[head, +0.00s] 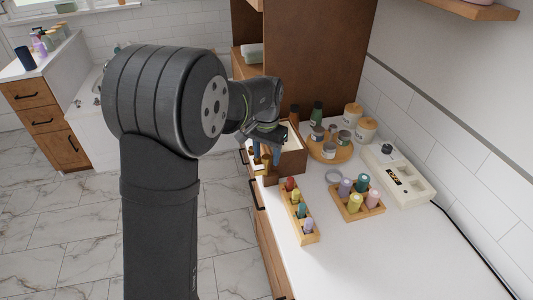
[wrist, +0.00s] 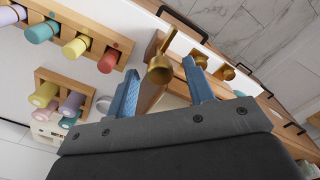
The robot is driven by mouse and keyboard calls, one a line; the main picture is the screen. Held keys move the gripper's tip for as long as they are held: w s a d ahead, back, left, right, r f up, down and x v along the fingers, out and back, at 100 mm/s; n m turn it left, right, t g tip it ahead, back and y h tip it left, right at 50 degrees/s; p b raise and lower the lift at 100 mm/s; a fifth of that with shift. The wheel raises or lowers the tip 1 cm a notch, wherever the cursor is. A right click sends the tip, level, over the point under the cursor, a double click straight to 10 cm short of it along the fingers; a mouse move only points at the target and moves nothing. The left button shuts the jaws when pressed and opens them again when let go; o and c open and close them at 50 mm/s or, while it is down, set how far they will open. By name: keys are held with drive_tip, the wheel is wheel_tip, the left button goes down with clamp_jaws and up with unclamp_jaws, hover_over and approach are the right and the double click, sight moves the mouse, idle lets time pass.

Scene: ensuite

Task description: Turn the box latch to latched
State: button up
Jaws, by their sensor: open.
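The wooden box (head: 292,163) stands open-topped near the counter's left edge in the head view, partly hidden by my gripper (head: 265,152). Brass fittings (head: 259,169) show at the box's front. In the wrist view a brass lever with a rounded end (wrist: 159,69), apparently the box latch, lies between the two blue fingers of my gripper (wrist: 161,64). The fingers are apart, one on each side of it, and I see no clear contact. More brass fittings (wrist: 228,72) show to the right of the fingers. The box's wood is mostly hidden behind the gripper.
A rack of coloured bottles (head: 300,212) stands close in front of the box. A second bottle tray (head: 358,203), a round tray of jars (head: 330,150) and a white device (head: 400,177) are to the right. The front right counter is clear.

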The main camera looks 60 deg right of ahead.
drive_tip(key=c, duration=1)
drive_tip(key=shift+m, duration=0.4)
drive_tip(key=m, duration=0.5)
drive_tip(key=shift+m, duration=0.3)
drive_tip(key=m, duration=0.5)
drive_tip(key=shift+m, duration=0.4)
